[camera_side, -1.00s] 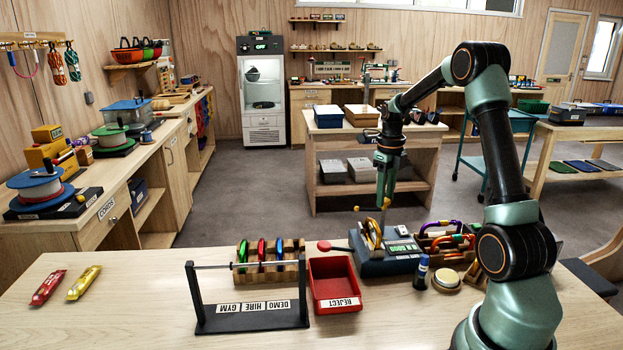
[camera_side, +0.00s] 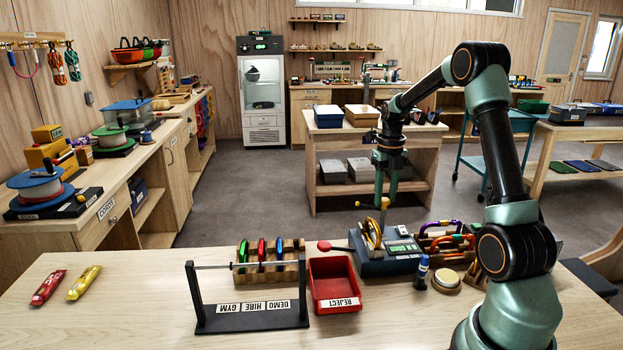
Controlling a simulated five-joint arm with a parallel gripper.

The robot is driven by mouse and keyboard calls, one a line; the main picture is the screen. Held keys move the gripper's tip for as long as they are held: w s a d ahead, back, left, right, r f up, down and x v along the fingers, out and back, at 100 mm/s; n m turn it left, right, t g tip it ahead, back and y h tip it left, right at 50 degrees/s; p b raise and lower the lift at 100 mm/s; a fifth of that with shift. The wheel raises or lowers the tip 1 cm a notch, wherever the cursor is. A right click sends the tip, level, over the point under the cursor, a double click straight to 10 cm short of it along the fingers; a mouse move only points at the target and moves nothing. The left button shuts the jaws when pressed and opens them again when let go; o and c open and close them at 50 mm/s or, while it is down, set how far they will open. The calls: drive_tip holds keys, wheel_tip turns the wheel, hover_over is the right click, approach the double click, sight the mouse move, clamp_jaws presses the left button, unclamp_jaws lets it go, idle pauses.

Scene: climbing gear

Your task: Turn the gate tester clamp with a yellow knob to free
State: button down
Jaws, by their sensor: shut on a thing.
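The gate tester (camera_side: 388,262) is a blue-grey box with a lit green display, on the near bench right of centre. A gold carabiner (camera_side: 371,236) stands upright in it. The clamp's yellow knob (camera_side: 385,203) is above the tester, at the tips of my gripper (camera_side: 385,200). My gripper points straight down and is shut on the knob. A yellow end (camera_side: 357,205) shows to the knob's left. The exact angle of the clamp is too small to tell. A lever with a red knob (camera_side: 323,246) sticks out from the tester's left side.
A blue glue-like stick (camera_side: 421,273) and round pad (camera_side: 446,281) stand to the right.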

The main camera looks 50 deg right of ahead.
drive_tip(key=shift+r, duration=0.15)
drive_tip(key=c, duration=0.5)
unclamp_jaws()
wheel_tip(320, 180, up, 12)
